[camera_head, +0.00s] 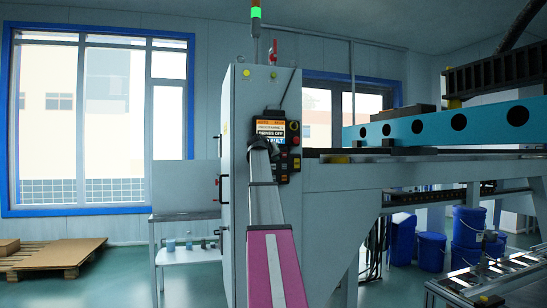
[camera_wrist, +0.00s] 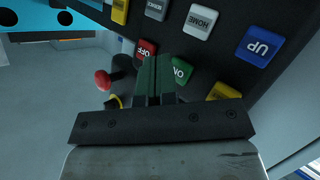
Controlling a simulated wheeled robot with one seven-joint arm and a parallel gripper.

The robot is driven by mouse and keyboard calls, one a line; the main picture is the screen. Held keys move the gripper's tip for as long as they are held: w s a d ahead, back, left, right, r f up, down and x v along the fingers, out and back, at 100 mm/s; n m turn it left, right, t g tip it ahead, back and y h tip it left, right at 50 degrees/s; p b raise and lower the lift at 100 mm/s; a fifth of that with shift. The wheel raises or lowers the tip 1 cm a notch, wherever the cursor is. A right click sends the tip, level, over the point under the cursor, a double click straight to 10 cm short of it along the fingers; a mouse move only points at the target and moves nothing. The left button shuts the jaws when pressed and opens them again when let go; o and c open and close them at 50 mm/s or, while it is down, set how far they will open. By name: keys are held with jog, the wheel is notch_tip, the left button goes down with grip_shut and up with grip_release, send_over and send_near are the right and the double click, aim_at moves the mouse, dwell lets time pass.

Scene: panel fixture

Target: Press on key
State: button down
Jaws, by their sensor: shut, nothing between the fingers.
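The green ON key (camera_wrist: 182,70) is on the dark key panel in the wrist view, just right of my fingertips. Its left edge is partly hidden by a finger. My gripper (camera_wrist: 157,60) is shut and empty, with its tips between the ON key and the red OFF key (camera_wrist: 147,47). I cannot tell whether the tips touch the panel. In the head view, my arm reaches up to the control panel (camera_head: 294,153) on the grey cabinet, and the keys behind it are too small or hidden to read.
Around the ON key are a blue UP key (camera_wrist: 260,47), a grey HOME key (camera_wrist: 201,21) and a yellow key (camera_wrist: 223,92). A red knob (camera_wrist: 103,80) sticks out at the left. A blue beam (camera_head: 430,128) lies right of the cabinet (camera_head: 238,190).

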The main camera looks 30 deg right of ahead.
jog(key=shift+w, duration=0.1)
dwell(0.7)
jog(key=shift+w, duration=0.3)
jog(key=shift+w+d, duration=0.15)
jog(key=shift+w, duration=0.3)
dwell(0.7)
jog(key=shift+s, duration=0.15)
jog(key=shift+s+a, duration=0.2)
jog(key=shift+s, duration=0.5)
jog(key=s, duration=0.2)
jog(key=s+a, duration=0.1)
jog(key=s, duration=0.2)
dwell(0.6)
dwell(0.6)
